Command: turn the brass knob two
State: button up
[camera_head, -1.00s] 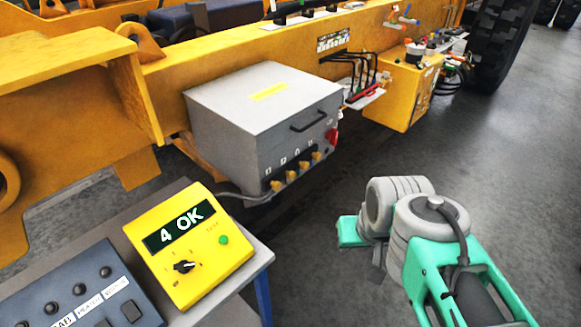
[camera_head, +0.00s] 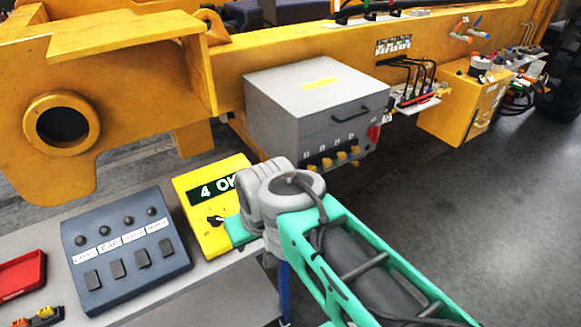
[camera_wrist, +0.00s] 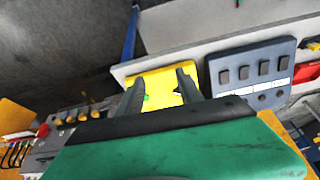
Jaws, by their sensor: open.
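Several brass knobs (camera_head: 341,157) sit in a row along the lower front of the grey box (camera_head: 290,85), which is mounted on the yellow frame. White labels stand above them, too small to read here, so I cannot tell which is two. The knobs also show in the wrist view (camera_wrist: 83,114), at the left. My gripper (camera_wrist: 160,88) is open and empty, its two dark fingers pointing toward the yellow tester (camera_wrist: 157,82). My gripper is apart from the knobs.
The tester display reads 4 and part of OK. A blue-grey panel (camera_head: 125,250) with knobs and buttons stands left of it on the grey bench (camera_head: 215,290). A red tray (camera_head: 20,275) lies at far left. A yellow box (camera_head: 460,105) and black hoses are farther right. Floor at right is clear.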

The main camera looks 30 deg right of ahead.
jog(key=shift+o, duration=0.4)
jog(key=w+d+f+m+b, duration=0.1)
jog(key=w+d+f+b, duration=0.1)
jog(key=d+f, duration=0.3)
jog(key=w+d+f+g+b, duration=0.1)
jog(key=w+d+f+b, duration=0.2)
jog(key=f, duration=0.4)
jog(key=shift+d+f+m+b, duration=0.15)
jog(key=shift+d+m+b, duration=0.35)
jog(key=shift+d, duration=0.45)
jog(key=n+t+y+b, duration=0.1)
jog(key=n+t+b, duration=0.55)
jog(key=t, duration=0.75)
send_near(329, 164)
jog(key=w+f+m+b, duration=0.1)
jog(key=w+m+b, duration=0.1)
jog(key=shift+n+t, duration=0.25)
jog(key=shift+t, duration=0.05)
jog(key=w, duration=0.2)
jog(key=w+p, duration=0.1)
jog(key=w, duration=0.3)
jog(key=shift+w+a+r+p, duration=0.2)
jog(key=shift+a+r+p, duration=0.05)
jog(key=shift+r+p, duration=0.1)
jog(key=shift+w+f, duration=0.1)
jog(key=shift+w, duration=0.45)
jog(key=shift+c, duration=0.5)
